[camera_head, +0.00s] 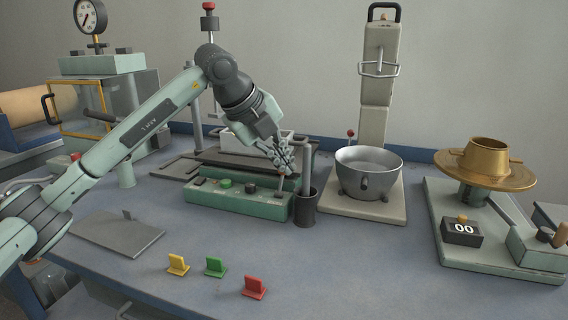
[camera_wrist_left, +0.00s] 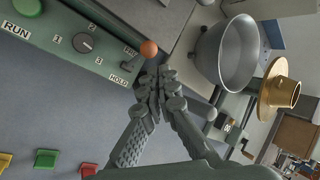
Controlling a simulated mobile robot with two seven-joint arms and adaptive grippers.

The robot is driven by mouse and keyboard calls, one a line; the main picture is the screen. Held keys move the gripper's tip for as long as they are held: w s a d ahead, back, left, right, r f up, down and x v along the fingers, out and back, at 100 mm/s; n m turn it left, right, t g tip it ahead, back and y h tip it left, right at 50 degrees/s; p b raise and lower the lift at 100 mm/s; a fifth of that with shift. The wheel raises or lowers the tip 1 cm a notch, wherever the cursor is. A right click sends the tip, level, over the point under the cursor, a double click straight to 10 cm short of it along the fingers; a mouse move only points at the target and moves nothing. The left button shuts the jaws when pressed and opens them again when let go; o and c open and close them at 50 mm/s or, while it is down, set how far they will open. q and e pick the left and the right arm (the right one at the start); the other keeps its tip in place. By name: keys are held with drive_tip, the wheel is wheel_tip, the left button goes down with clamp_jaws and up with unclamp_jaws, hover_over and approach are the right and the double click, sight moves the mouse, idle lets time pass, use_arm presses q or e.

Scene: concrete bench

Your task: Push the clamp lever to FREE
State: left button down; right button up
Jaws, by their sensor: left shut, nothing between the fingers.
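The clamp lever (camera_wrist_left: 149,48) has an orange ball knob. It stands at the end of a green control box (camera_head: 238,203), beside labels FREE (camera_wrist_left: 130,50) and HOLD (camera_wrist_left: 119,80). The knob appears nearer the FREE label in the left wrist view, but I cannot tell its exact setting. My left gripper (camera_head: 283,164) is shut and empty, pointing down at the lever end of the box. Its fingertips (camera_wrist_left: 160,76) are close beside the knob; contact is unclear. In the head view the fingers partly cover the lever. My right gripper is not in view.
A dark cup (camera_head: 305,208) with an upright post stands right beside the box. A grey bowl (camera_head: 368,172) on a scale and a brass dish (camera_head: 486,172) are further right. Yellow, green and red tags (camera_head: 254,287) stand in front. The bench between is clear.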

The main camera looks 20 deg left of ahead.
use_arm(q)
drive_tip(key=shift+r, duration=0.45)
drive_tip(key=v, duration=1.2)
